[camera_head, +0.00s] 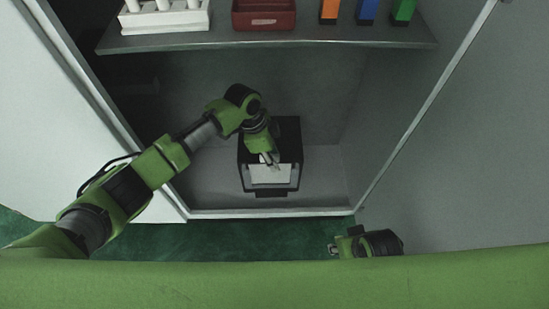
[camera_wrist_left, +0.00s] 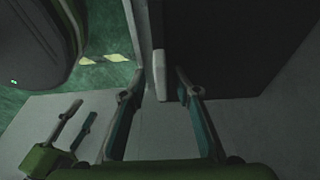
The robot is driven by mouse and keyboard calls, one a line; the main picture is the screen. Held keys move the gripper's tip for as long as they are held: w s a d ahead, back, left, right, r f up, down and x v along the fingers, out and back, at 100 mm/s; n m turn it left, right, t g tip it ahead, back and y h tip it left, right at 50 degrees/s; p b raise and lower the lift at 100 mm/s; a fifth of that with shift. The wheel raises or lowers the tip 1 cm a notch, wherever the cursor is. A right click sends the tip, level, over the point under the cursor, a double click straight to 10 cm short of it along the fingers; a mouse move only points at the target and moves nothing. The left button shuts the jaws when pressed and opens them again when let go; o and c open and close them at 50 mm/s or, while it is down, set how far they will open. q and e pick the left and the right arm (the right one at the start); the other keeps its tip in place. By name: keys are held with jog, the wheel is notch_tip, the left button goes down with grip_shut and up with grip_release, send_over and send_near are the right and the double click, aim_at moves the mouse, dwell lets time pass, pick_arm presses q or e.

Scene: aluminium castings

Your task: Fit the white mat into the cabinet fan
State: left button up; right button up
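The cabinet fan (camera_head: 291,140) is a black box-shaped housing on the cabinet's bottom, in the lower middle of the head view. The white mat (camera_head: 271,175) shows as a pale panel at the fan's front, within its dark frame. My left gripper (camera_head: 270,160) points down at the mat, and its arm hides part of the fan's top. In the left wrist view its fingers (camera_wrist_left: 159,78) are apart on both sides of a white edge (camera_wrist_left: 161,75), probably the mat's, with visible gaps. My right gripper (camera_head: 334,249) is low outside the cabinet; its fingers look apart in the left wrist view (camera_wrist_left: 73,125).
A grey shelf (camera_head: 340,37) above holds a white rack (camera_head: 165,18), a dark red bin (camera_head: 264,16) and orange, blue and green blocks (camera_head: 367,12). The cabinet doors stand open at both sides. The cabinet bottom (camera_head: 325,175) beside the fan is clear.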

pick_arm(q)
jog(key=v, duration=1.1)
jog(key=shift+d, duration=0.1)
